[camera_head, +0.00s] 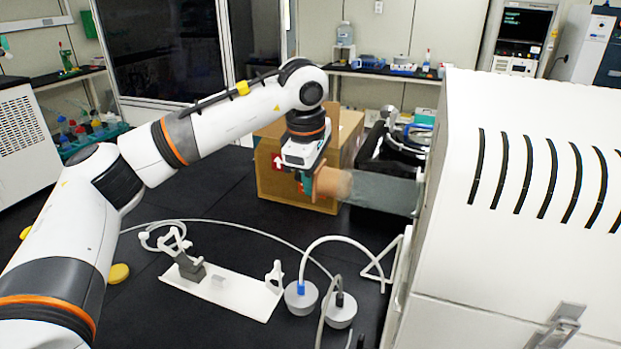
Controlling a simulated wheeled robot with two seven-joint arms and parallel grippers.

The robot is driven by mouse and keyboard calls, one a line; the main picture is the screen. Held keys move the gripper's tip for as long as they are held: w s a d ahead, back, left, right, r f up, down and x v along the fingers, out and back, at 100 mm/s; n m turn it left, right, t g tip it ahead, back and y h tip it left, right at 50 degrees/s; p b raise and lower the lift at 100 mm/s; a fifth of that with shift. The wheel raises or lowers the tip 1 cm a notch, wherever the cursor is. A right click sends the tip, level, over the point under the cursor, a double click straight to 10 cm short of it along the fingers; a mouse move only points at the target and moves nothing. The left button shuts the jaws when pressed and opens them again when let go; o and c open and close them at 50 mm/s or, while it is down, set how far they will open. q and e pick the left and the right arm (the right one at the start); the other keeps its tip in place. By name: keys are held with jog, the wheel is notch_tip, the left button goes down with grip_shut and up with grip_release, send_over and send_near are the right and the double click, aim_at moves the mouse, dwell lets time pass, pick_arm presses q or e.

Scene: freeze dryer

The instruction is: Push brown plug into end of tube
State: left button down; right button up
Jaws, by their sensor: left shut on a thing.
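The brown plug (333,183) is at the left end of the grey tube (385,193), which sticks out to the left from the white machine. The plug lines up with the tube's end and appears to meet it; how deep it sits in the tube cannot be told. My left gripper (308,184) is shut on the plug's left side, with a teal part between its fingers. The fingertips are partly hidden by the gripper's own body. My right gripper is not in view.
A cardboard box (270,165) stands behind my left gripper. The white machine (530,190) fills the right side. Below are a white plate with a stand (225,289) and two grey round vessels (301,298) with hoses.

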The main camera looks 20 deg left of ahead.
aim_at(331, 172)
pick_arm(q)
jog(key=shift+d, duration=0.1)
dwell(0.4)
jog(key=shift+w+d, duration=0.1)
jog(key=shift+d, duration=1.8)
jog(key=c, duration=1.2)
grip_release()
jog(key=shift+r, duration=0.1)
